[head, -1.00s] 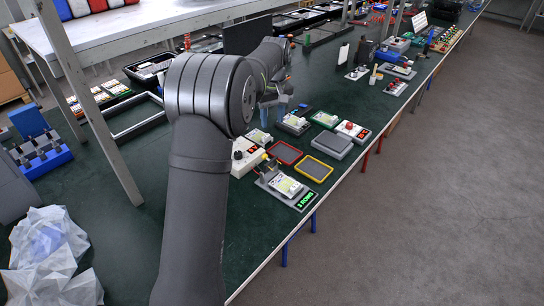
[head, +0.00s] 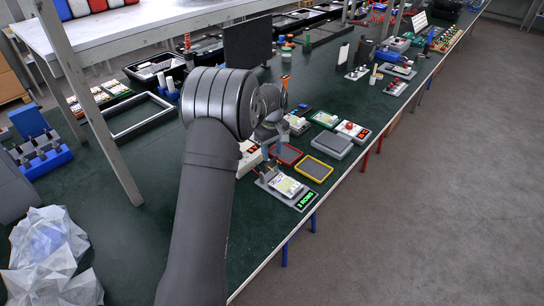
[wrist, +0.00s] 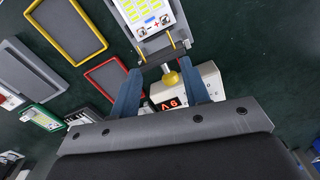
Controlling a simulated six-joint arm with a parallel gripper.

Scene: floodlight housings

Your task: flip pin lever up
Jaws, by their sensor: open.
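The floodlight housing, with a pale panel of yellow LED cells on a grey base, shows at the top of the wrist view (wrist: 150,17) and near the table's front edge in the head view (head: 286,186). Whether a finger touches the lever's crossbar I cannot tell. In the head view my wrist partly hides the lever.
A red-rimmed tray (wrist: 105,77) and a yellow-rimmed tray (wrist: 65,30) lie beside the housing. A green "2 DONE" sign (head: 306,201) sits at its front end.

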